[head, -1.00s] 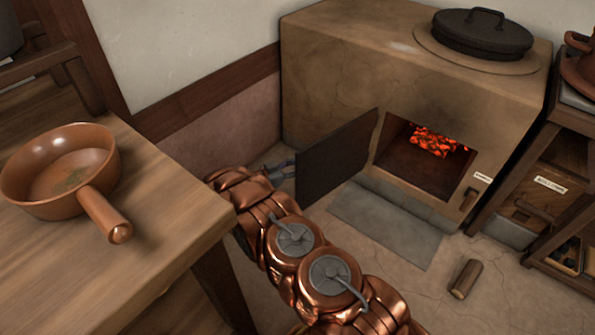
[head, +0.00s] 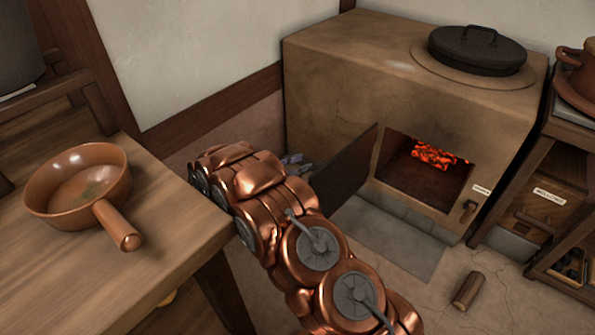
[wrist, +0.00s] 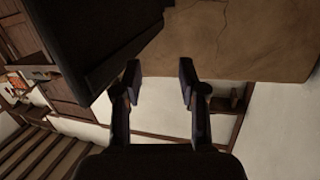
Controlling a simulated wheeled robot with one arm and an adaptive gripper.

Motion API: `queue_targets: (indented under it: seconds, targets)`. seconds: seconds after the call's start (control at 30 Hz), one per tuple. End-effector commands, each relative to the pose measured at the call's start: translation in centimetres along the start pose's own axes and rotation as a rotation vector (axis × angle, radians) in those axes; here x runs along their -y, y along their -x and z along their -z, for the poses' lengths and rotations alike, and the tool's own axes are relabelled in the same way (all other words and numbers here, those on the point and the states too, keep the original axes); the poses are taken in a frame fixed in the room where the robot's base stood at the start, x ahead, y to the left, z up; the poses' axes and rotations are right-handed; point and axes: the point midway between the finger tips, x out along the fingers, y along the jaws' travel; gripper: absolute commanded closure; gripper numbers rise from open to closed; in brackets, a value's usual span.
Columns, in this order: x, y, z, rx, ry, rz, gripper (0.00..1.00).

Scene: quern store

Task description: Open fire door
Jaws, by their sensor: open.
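The fire door (head: 347,173) is a dark flat panel standing swung out from the left side of the stove's firebox opening (head: 425,172), where embers glow. Its outer end is partly hidden behind my arm in the head view. My gripper (head: 296,159) shows only slightly past my arm, beside the door's outer end. In the wrist view my gripper (wrist: 160,82) is open, with nothing between its fingers. The dark panel at upper left there (wrist: 100,40) looks like the door, close to the left finger; I cannot tell whether they touch.
The clay stove (head: 335,85) carries a black lid (head: 477,52). A wooden table (head: 140,265) with a copper-brown pan (head: 80,185) stands close left of my arm. A log (head: 468,291) lies on the floor, and a shelf unit (head: 545,190) stands at right.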

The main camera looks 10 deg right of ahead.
Motion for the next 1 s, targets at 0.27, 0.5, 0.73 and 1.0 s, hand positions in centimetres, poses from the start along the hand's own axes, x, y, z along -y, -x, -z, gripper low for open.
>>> queue_targets:
  seconds: [0.27,0.5,0.73,1.0]
  targets:
    - [3.9,1.9,-5.0,0.002,0.067,0.014,0.59]
    - [5.2,2.6,-6.0,0.001,0.081,0.014,0.59]
    - [6.3,3.5,-6.7,-0.002,0.087,0.013,0.59]
    - [7.6,4.7,-7.0,-0.009,0.088,0.014,0.59]
